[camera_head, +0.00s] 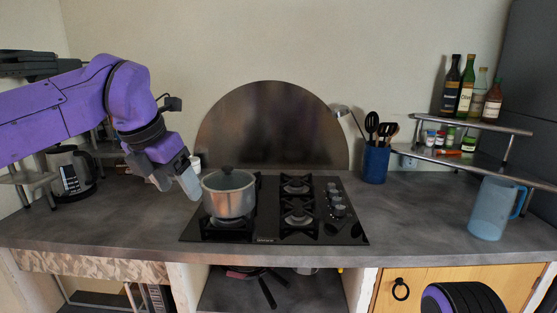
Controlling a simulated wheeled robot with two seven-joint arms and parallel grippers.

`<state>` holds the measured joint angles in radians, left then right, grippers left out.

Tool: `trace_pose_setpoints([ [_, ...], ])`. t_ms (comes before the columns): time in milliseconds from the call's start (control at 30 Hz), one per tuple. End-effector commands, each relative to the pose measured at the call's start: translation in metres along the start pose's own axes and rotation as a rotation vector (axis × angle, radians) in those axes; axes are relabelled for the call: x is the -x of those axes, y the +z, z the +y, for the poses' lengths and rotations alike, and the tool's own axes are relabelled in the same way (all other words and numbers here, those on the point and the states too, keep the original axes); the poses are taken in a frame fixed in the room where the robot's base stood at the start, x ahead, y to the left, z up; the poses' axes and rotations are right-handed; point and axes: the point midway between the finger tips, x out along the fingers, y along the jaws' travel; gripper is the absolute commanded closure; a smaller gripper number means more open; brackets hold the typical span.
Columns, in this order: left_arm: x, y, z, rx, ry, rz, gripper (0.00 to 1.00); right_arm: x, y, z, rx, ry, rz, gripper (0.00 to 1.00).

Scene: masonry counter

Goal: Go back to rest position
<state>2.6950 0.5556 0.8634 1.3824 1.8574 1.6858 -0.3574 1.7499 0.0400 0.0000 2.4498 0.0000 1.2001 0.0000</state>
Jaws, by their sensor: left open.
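My left arm, purple with black joints, comes in from the left. Its gripper (177,181) is open and hangs over the counter just left of a metal pot (230,196). Nothing shows between its fingers. The pot has a lid with a dark knob and stands on the left front part of a black gas hob (265,230). A gap between gripper and pot is hard to judge. At the bottom right a black and purple part of my right arm shows; its gripper is not in view.
A blue pitcher (489,209) stands on the right of the counter (410,215). Bottles (465,85) and small jars fill a corner shelf (475,123).

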Motion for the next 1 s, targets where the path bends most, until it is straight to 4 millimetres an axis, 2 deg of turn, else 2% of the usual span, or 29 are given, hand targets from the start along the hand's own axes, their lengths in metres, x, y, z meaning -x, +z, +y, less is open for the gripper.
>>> trace_pose_setpoints([
  [267,-0.01,0.005,0.027,-0.015,0.18,-0.047,0.28,0.0,0.0,0.0,0.0,0.0,0.0,0.57],
  [467,-0.038,0.001,0.054,-0.109,0.399,-0.032,0.28,0.0,0.0,0.0,0.0,0.0,0.0,0.57],
  [633,-0.098,-0.014,0.079,-0.307,0.644,0.052,0.28,0.0,0.0,0.0,0.0,0.0,0.0,0.57],
  [767,-0.164,-0.04,0.09,-0.562,0.801,0.15,0.28,0.0,0.0,0.0,0.0,0.0,0.0,0.57],
  [867,-0.23,-0.077,0.089,-0.846,0.87,0.238,0.28,0.0,0.0,0.0,0.0,0.0,0.0,0.57],
  [900,-0.258,-0.098,0.085,-0.976,0.874,0.272,0.28,0.0,0.0,0.0,0.0,0.0,0.0,0.57],
  [967,-0.298,-0.135,0.075,-1.176,0.852,0.316,0.28,0.0,0.0,0.0,0.0,0.0,0.0,0.57],
  [1000,-0.321,-0.162,0.067,-1.3,0.821,0.34,0.28,0.0,0.0,0.0,0.0,0.0,0.0,0.57],
])
